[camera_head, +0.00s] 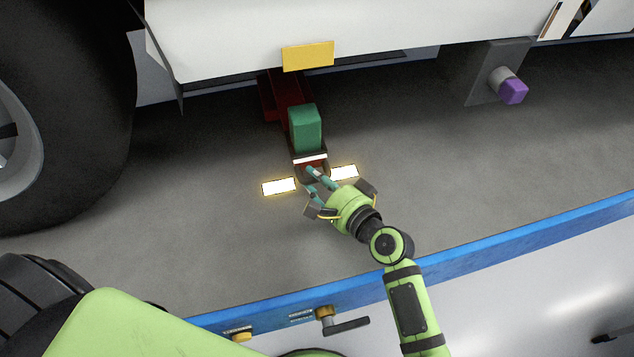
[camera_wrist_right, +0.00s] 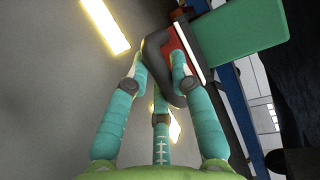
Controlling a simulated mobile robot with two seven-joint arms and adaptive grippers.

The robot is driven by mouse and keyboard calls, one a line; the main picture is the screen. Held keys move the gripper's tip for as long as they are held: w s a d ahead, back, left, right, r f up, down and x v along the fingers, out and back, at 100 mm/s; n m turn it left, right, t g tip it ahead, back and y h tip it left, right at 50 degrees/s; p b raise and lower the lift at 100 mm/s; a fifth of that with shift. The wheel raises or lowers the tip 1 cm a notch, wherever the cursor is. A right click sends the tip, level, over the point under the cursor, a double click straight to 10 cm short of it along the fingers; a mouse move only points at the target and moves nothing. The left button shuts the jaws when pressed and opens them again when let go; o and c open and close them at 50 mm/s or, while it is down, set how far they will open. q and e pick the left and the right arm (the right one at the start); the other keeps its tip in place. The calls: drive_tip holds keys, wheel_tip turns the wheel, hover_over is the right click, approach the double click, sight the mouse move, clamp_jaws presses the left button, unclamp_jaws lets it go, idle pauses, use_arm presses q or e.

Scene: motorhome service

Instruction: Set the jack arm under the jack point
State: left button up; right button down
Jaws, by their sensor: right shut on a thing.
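The jack arm (camera_head: 286,92) is a dark red bar with a green block (camera_head: 305,128) standing on its near part. Its far end runs under the white vehicle body, below a yellow plate (camera_head: 308,56) on the lower edge. No part is labelled as the jack point. My right gripper (camera_head: 315,181) is at the jack arm's near end. In the right wrist view its teal fingers (camera_wrist_right: 160,72) are closed around a dark grip (camera_wrist_right: 157,53) beside a red part and the green block (camera_wrist_right: 262,32). The jack arm's far tip is hidden. My left gripper is not in view.
Glowing white floor marks (camera_head: 279,187) lie on both sides of the jack arm's near end. A large black tyre (camera_head: 95,110) stands at left. A purple-tipped stub (camera_head: 513,91) sticks out at right. A blue edge (camera_head: 470,244) crosses the front. Grey floor right of the jack is clear.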

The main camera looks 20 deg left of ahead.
drive_tip(key=shift+w+a, duration=0.1)
drive_tip(key=shift+w, duration=0.1)
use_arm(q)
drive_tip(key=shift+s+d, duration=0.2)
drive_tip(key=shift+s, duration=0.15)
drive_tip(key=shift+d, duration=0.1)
use_arm(e)
drive_tip(key=c, duration=1)
unclamp_jaws()
drive_tip(key=shift+c, duration=0.2)
drive_tip(key=shift+s+d, duration=0.15)
drive_tip(key=shift+d, duration=0.05)
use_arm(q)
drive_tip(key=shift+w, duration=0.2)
use_arm(e)
drive_tip(key=v, duration=1.1)
drive_tip(key=shift+s+d+r, duration=0.15)
drive_tip(key=shift+d, duration=0.1)
